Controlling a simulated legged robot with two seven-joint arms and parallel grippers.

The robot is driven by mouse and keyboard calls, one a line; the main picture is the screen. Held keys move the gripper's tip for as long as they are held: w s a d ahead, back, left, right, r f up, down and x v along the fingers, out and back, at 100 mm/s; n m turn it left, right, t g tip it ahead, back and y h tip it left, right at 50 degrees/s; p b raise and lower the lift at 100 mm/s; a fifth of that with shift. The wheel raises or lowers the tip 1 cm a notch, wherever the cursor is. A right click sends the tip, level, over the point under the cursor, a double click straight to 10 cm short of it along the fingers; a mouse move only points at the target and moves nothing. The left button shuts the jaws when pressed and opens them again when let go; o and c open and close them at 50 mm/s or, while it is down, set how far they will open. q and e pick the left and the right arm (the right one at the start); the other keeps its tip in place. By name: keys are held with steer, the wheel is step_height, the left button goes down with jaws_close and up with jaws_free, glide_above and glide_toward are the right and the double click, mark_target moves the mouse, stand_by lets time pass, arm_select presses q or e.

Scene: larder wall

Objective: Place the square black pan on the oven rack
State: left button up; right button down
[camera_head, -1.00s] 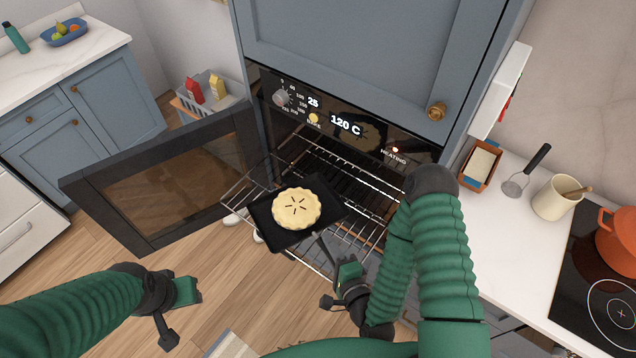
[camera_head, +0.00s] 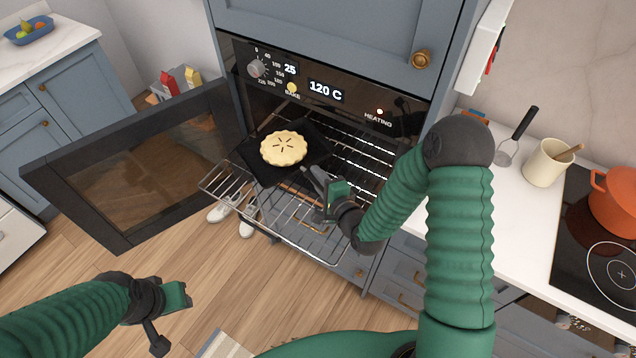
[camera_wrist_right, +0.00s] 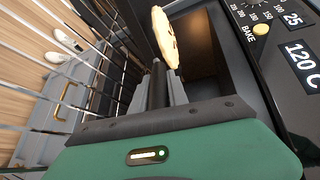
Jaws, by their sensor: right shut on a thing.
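The square black pan (camera_head: 258,170) carries a round pale pie (camera_head: 284,148) and is at the oven opening, over the back part of the pulled-out wire oven rack (camera_head: 300,228). Whether the pan touches the rack cannot be told. My right gripper (camera_head: 318,183) is shut on the pan's handle at its near right side. In the right wrist view the jaws (camera_wrist_right: 160,88) close around the dark handle, with the pie (camera_wrist_right: 165,38) beyond. My left gripper (camera_head: 178,298) is empty, low at the left, away from the oven; its jaw opening is unclear.
The oven door (camera_head: 130,165) stands open to the left. The control panel (camera_head: 320,90) above the opening reads 120 C. A counter at the right holds a cream crock (camera_head: 548,163) and an orange pot (camera_head: 612,200) on the hob.

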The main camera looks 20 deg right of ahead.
steer(key=shift+w, duration=0.45)
steer(key=shift+a+f, duration=0.2)
steer(key=shift+f, duration=0.9)
steer(key=shift+f+p, duration=0.35)
steer(key=shift+f, duration=0.25)
arm_select(q)
steer(key=shift+w+a+r, duration=0.1)
steer(key=shift+a+r, duration=0.1)
steer(key=shift+r, duration=0.1)
arm_select(e)
steer(key=shift+d, duration=0.2)
steer(key=c, duration=1.6)
jaws_free()
steer(key=shift+s+f, duration=0.1)
steer(key=shift+s, duration=0.05)
steer(key=shift+o, duration=0.2)
steer(key=shift+s, duration=0.1)
